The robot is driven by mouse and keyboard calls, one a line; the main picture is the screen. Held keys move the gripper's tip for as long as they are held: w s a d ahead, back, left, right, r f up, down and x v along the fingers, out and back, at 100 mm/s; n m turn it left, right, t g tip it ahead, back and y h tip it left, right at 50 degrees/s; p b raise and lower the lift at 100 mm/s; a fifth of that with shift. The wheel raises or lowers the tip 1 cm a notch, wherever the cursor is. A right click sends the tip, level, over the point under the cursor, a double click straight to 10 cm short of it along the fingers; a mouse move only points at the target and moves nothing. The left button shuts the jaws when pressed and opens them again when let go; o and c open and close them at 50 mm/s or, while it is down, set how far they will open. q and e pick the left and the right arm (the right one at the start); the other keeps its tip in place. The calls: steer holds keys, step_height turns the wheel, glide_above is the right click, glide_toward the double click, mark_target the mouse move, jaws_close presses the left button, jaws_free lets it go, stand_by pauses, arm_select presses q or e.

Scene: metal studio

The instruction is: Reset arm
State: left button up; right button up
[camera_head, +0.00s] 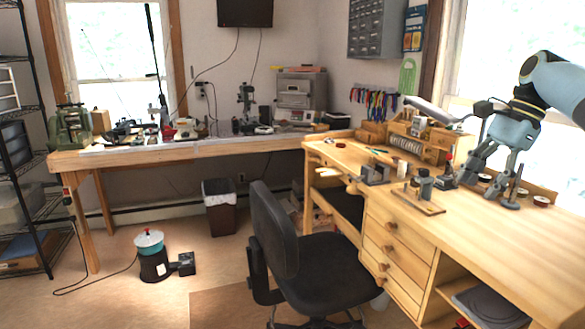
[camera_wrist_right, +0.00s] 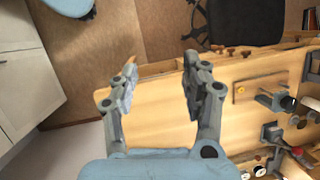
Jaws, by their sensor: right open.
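My right gripper (camera_head: 491,192) hangs from its blue and grey arm at the right of the head view, fingers pointing down over the wooden workbench (camera_head: 480,235). In the right wrist view the two fingers of this gripper (camera_wrist_right: 160,78) stand wide apart with nothing between them. Bare bench top (camera_wrist_right: 155,120) and brown floor show behind them. In the head view I cannot tell whether the fingertips touch the bench. My left gripper is in neither view.
A small board (camera_head: 418,200) with a metal tool and a small vise (camera_head: 375,172) stand left of the gripper. A wooden organizer (camera_head: 405,145) is behind. A black office chair (camera_head: 275,225) stands before the bench. The bench's near right top is clear.

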steer(key=s+a+f+g+b, duration=0.1)
steer(key=s+f+g+b, duration=0.1)
steer(key=s+f, duration=1)
steer(key=s+a+f+g+b, duration=0.25)
steer(key=s+f, duration=0.35)
steer(key=f, duration=1.1)
steer(key=s+a+f+g+b, duration=0.1)
steer(key=s+f+b, duration=0.2)
steer(key=s+f, duration=0.85)
steer(key=s+a+f+n+t+h+b, duration=0.15)
steer(key=s+f+n+b, duration=0.3)
steer(key=s+f, duration=1.25)
steer(key=s+f+n+h+b, duration=0.3)
steer(key=s+f+n, duration=0.2)
steer(key=s+f, duration=1.2)
arm_select(q)
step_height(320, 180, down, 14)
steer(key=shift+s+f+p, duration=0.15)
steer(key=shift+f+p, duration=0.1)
steer(key=shift+p, duration=0.1)
arm_select(e)
steer(key=w+n+t, duration=0.1)
steer(key=n, duration=0.1)
steer(key=w+r+n+t, duration=0.1)
steer(key=w+n+t, duration=0.1)
steer(key=w+r+n+t, duration=0.1)
steer(key=n, duration=0.1)
steer(key=shift+w+d+n+t, duration=0.15)
steer(key=shift+d+n+t, duration=0.1)
steer(key=shift+d+t, duration=0.05)
